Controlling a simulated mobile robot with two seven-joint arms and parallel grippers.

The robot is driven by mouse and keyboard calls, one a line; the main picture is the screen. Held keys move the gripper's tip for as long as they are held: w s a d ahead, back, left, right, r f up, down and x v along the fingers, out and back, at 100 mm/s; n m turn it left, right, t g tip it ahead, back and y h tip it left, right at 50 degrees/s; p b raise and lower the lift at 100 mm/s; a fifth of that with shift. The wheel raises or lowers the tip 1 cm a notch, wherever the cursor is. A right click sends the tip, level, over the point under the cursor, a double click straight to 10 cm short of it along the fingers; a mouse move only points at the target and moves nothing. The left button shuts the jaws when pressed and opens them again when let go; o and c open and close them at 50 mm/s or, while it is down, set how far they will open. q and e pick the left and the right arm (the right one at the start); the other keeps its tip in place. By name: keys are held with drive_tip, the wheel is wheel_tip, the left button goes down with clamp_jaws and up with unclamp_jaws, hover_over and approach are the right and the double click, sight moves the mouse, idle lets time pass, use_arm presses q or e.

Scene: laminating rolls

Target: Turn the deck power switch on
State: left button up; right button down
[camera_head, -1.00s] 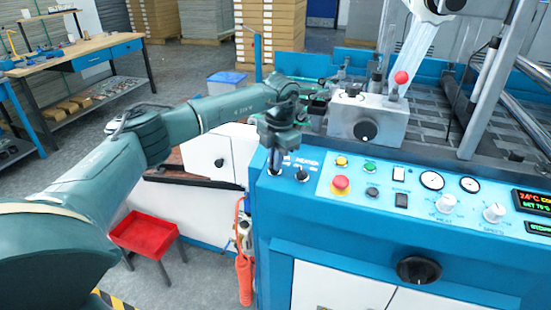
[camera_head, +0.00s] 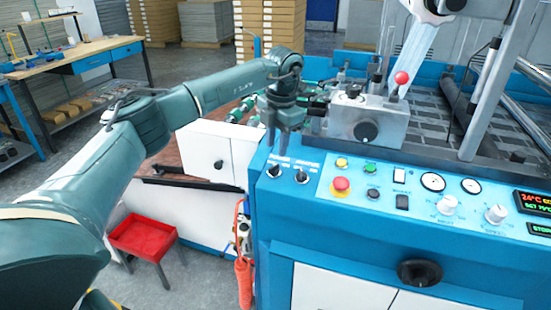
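Two small black switches sit at the left end of the blue machine's sloped control panel: a left switch (camera_head: 273,170) and a right switch (camera_head: 302,175). The lettering above them is too small to read surely, so I cannot tell by label which is the deck power switch. Their exact positions are also unclear. My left gripper (camera_head: 279,150) points down just above the left switch, apart from it. Its fingers are dark and small, and I cannot tell whether they are open or shut.
To the right on the panel are a red emergency button (camera_head: 341,184), a yellow button (camera_head: 341,163), a green button (camera_head: 370,168), dials and white knobs. A grey metal block (camera_head: 352,118) stands behind the panel. An orange-handled tool (camera_head: 244,280) hangs at the machine's left side.

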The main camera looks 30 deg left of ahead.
use_arm(q)
wheel_tip(320, 180, up, 7)
drive_tip(key=shift+d+f, duration=0.2)
drive_tip(key=shift+d, duration=0.15)
drive_tip(key=shift+s, duration=0.1)
